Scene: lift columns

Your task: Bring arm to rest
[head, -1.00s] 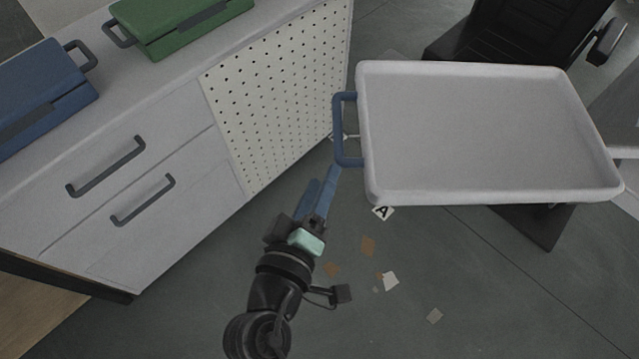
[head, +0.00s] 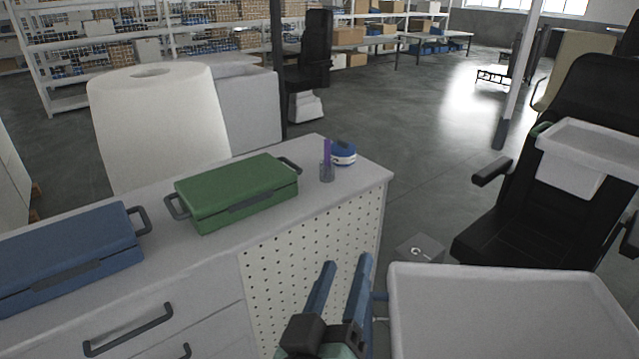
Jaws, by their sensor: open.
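My gripper (head: 346,266) is at the bottom middle of the head view, with two blue fingers spread apart and nothing between them. It is in front of the perforated side panel of the workbench and left of the white tray (head: 500,318). The tray's blue handle (head: 379,310) is close beside the right finger and partly hidden by it; I cannot tell whether they touch. Most of my arm is below the picture.
The workbench (head: 335,200) holds a green case (head: 238,190), a blue case (head: 65,255), a small cup (head: 327,172) with a purple item, and a blue-white object (head: 344,153). A black chair (head: 520,215) stands at right. Open floor (head: 425,140) lies behind the bench.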

